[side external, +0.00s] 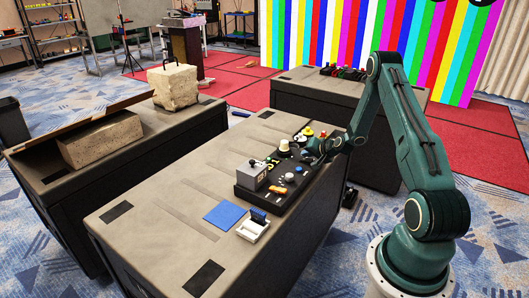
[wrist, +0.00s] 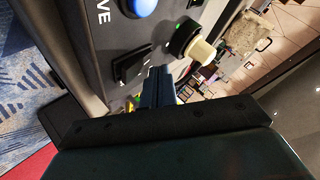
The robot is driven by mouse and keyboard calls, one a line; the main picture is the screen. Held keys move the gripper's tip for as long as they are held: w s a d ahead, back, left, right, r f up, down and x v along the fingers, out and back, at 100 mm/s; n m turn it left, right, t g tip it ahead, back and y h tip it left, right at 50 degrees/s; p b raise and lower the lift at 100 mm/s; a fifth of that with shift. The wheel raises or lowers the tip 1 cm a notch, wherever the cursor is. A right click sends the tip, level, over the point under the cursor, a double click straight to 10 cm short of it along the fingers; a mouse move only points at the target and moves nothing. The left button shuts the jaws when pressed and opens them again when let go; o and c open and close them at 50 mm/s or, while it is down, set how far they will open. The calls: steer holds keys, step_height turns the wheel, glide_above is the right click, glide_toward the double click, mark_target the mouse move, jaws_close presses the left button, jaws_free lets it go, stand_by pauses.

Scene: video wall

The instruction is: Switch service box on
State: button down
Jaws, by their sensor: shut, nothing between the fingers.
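A black control panel (side external: 262,201) with several switches and knobs lies on the near table. A grey box (side external: 252,176) with a dark lever on top stands at its left part; no label is readable, so I cannot tell whether it is the service box. My gripper (side external: 318,158) is at the panel's far right end. In the wrist view my gripper (wrist: 158,72) is shut and empty, its fingertips close to a black rocker switch (wrist: 131,66) and a black knob with a cream handle (wrist: 186,40). I cannot tell whether the fingertips touch either.
A blue button (wrist: 143,6) sits beside cropped letters "VE". A blue square (side external: 225,215) and a white switch unit (side external: 253,230) lie on the table's near part. Bare table surrounds them.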

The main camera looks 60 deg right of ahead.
mark_target(309, 160)
steer(key=shift+s+r, duration=0.1)
steer(key=shift+r, duration=0.45)
steer(key=shift+r, duration=0.1)
steer(key=shift+s+r, duration=0.2)
steer(key=shift+r, duration=1)
steer(key=shift+s+r, duration=0.2)
steer(key=shift+r, duration=0.95)
